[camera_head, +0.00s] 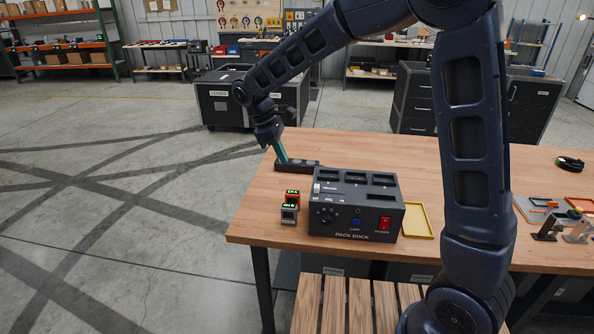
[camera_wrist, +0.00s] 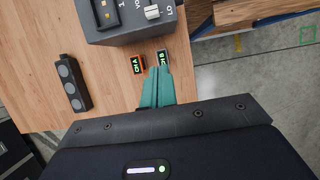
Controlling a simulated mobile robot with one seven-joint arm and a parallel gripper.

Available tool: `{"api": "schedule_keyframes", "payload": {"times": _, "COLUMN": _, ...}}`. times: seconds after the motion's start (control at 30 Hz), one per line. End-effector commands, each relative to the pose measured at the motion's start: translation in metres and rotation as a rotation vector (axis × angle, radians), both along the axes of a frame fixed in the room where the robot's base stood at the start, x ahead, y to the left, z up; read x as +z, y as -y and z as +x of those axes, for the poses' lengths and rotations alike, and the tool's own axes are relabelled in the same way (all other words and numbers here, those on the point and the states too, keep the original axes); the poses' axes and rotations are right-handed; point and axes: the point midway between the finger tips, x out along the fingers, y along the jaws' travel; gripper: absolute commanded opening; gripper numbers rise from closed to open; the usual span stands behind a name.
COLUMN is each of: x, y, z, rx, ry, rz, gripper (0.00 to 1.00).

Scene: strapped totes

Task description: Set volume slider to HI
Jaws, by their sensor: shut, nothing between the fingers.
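The grey PACK DOCK box (camera_head: 335,228) stands on the wooden table near its left front. Its volume slider is a small white knob (camera_head: 317,188) at the left of the top face. In the wrist view the white slider (camera_wrist: 152,12) lies at the upper edge, beside partly cut-off lettering that seems to read VOL and LO; a HI mark is not readable. My gripper (camera_head: 284,159) is at the table's back left, behind and left of the box, apart from the slider. Its teal fingers (camera_wrist: 158,75) are together and empty.
Two small packs with green displays, one orange (camera_head: 292,196) and one grey (camera_head: 289,214), stand left of the box. A black strip with round discs (camera_wrist: 71,85) lies behind them. A yellow tray (camera_head: 418,221) lies right of the box. The table's middle back is clear.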

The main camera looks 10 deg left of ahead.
Motion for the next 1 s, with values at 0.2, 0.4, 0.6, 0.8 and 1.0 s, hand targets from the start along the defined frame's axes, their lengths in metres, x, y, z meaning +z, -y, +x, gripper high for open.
{"api": "schedule_keyframes", "payload": {"times": 0.2, "x": -0.028, "y": 0.012, "z": -0.001, "rx": 0.001, "ry": -0.001, "rz": -0.003, "gripper": 0.0}}
{"api": "schedule_keyframes", "payload": {"times": 0.4, "x": -0.062, "y": 0.025, "z": -0.001, "rx": 0.001, "ry": -0.001, "rz": -0.003, "gripper": 0.0}}
{"api": "schedule_keyframes", "payload": {"times": 0.6, "x": -0.09, "y": 0.039, "z": 0.0, "rx": 0.0, "ry": 0.0, "rz": -0.001, "gripper": 0.0}}
{"api": "schedule_keyframes", "payload": {"times": 0.8, "x": -0.088, "y": 0.065, "z": 0.0, "rx": -0.001, "ry": 0.0, "rz": 0.0, "gripper": 0.0}}
{"api": "schedule_keyframes", "payload": {"times": 1.0, "x": -0.088, "y": 0.075, "z": 0.0, "rx": -0.001, "ry": 0.0, "rz": 0.0, "gripper": 0.0}}
